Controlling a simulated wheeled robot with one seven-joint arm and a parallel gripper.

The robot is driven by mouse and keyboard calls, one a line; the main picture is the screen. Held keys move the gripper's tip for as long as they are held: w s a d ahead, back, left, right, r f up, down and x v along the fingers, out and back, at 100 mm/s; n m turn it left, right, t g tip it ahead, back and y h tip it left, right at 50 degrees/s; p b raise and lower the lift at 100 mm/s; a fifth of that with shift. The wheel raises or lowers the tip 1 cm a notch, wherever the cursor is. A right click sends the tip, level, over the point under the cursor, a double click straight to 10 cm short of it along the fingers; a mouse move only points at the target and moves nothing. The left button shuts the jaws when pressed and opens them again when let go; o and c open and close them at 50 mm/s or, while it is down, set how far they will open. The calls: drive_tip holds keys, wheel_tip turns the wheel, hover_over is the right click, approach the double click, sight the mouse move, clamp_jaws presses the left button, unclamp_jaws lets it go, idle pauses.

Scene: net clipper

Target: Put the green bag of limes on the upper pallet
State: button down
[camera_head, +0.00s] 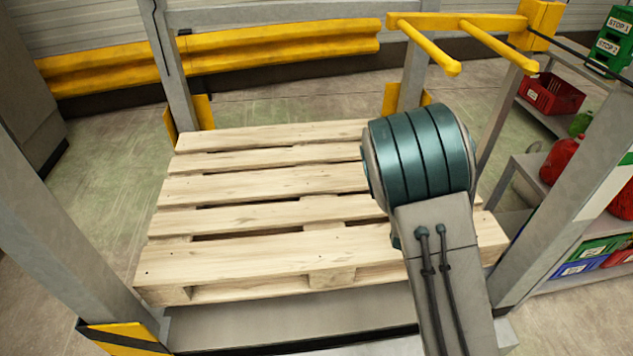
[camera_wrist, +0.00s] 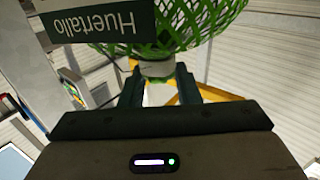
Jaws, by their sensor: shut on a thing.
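A bare wooden pallet (camera_head: 265,188) lies level between grey posts in the head view, and I see nothing on its visible slats. My arm covers part of its right side. My gripper is hidden in the head view. In the wrist view my gripper (camera_wrist: 159,88) is shut on the gathered neck of the green net bag (camera_wrist: 205,22), which carries a dark green label (camera_wrist: 105,22) reading "Huertallo" upside down. Limes inside cannot be made out clearly. The bag does not show in the head view, so its place over the pallet cannot be told.
Grey posts (camera_head: 60,225) frame the pallet. Yellow prongs (camera_head: 430,48) stick out at the back right. A yellow guard rail (camera_head: 210,55) runs behind.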

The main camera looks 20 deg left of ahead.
drive_tip(key=w+a+n+y+b, duration=0.1)
drive_tip(key=a+n+y+b, duration=0.15)
drive_tip(key=a, duration=1.25)
drive_tip(key=w+a+n+y+b, duration=0.2)
drive_tip(key=a+y+b, duration=0.15)
drive_tip(key=a, duration=1.15)
drive_tip(key=s+a+f+b, duration=0.4)
drive_tip(key=s+a+f, duration=0.2)
drive_tip(key=s+f, duration=0.4)
drive_tip(key=shift+f+y+b, duration=0.3)
drive_tip(key=shift+f, duration=0.25)
drive_tip(key=shift+m, duration=0.25)
drive_tip(key=c, duration=1.5)
unclamp_jaws()
drive_tip(key=shift+f, duration=0.25)
drive_tip(key=o, duration=0.4)
drive_tip(key=shift+s+r, duration=0.1)
